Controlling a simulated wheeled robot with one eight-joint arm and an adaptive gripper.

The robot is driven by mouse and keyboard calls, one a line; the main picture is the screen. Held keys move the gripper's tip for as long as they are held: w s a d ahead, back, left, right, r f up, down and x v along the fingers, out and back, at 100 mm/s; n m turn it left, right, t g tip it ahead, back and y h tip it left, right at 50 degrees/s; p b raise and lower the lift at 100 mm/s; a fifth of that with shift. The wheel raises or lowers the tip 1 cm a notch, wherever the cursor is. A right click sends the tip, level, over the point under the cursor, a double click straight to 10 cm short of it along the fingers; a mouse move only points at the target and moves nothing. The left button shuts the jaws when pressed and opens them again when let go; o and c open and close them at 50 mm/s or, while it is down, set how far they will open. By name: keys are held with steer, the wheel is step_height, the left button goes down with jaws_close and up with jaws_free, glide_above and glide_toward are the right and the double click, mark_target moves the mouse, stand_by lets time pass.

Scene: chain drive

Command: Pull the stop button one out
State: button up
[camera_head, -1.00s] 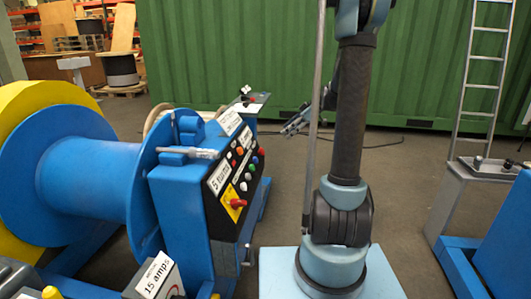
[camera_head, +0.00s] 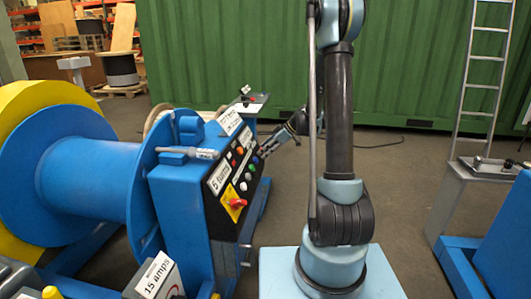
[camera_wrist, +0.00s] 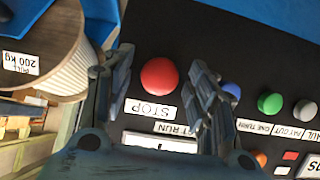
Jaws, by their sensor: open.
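The stop button is a round red button (camera_wrist: 159,77) above a white "STOP" label on a black panel (camera_wrist: 180,25) in the wrist view. My gripper (camera_wrist: 162,65) is open, with one finger left of the red button and one right of it. I cannot tell how deep the fingers reach or whether they touch it. In the head view my gripper (camera_head: 268,147) is at the upper right edge of the blue control box (camera_head: 180,205), and the stop button cannot be made out there.
A red knob on a yellow plate (camera_head: 230,193) is lower on the box. A blue spool (camera_head: 90,180) stands left.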

steer(key=shift+a+f, duration=0.2)
jaws_close()
steer(key=shift+d+r, duration=0.3)
steer(key=shift+d, duration=0.3)
jaws_free()
steer(key=v, duration=1.2)
